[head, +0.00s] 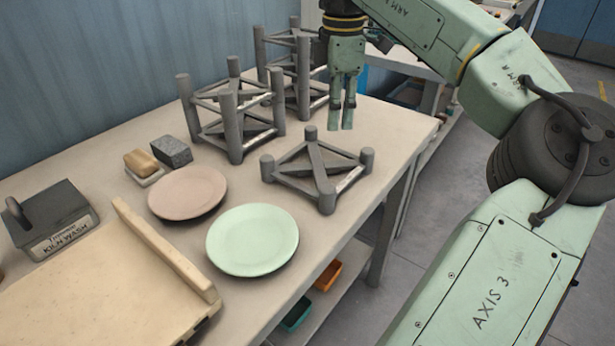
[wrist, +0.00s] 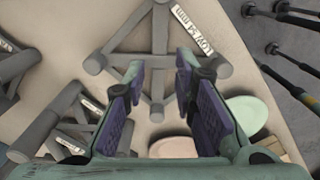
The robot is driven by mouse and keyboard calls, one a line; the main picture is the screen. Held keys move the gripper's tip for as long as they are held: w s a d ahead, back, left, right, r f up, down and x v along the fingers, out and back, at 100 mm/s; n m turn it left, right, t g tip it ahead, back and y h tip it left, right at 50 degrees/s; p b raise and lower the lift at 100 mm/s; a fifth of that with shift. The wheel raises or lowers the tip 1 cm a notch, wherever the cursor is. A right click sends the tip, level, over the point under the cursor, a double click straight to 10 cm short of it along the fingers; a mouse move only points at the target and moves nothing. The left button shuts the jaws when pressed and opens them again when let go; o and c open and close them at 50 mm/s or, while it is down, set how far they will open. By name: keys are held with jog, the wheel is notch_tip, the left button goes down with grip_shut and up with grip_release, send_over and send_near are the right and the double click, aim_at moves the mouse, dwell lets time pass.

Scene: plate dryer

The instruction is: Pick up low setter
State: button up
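The low setter (head: 318,172) is a short grey frame of crossed bars with a stubby post at each corner. It stands upright on the table near the right edge, with nothing on it. In the wrist view the low setter (wrist: 160,35) lies beyond my fingers, and a white label shows on one bar. My gripper (head: 341,127) points down, above and behind the low setter in the head view, apart from it. In the wrist view my gripper (wrist: 168,85) has its purple-padded fingers spread, with nothing held between them.
Two taller grey setters (head: 233,125) (head: 303,75) stand behind and left. A pink plate (head: 187,193) and a mint plate (head: 252,240) lie in front. A sponge (head: 140,161), grey block (head: 172,152), kiln wash box (head: 55,220) and pale board (head: 90,290) are left.

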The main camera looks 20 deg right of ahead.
aim_at(336, 164)
jog(key=f, duration=0.3)
jog(key=f+p, duration=0.1)
jog(key=f, duration=0.7)
jog(key=shift+d, duration=0.25)
jog(key=shift+r, duration=0.1)
grip_shut()
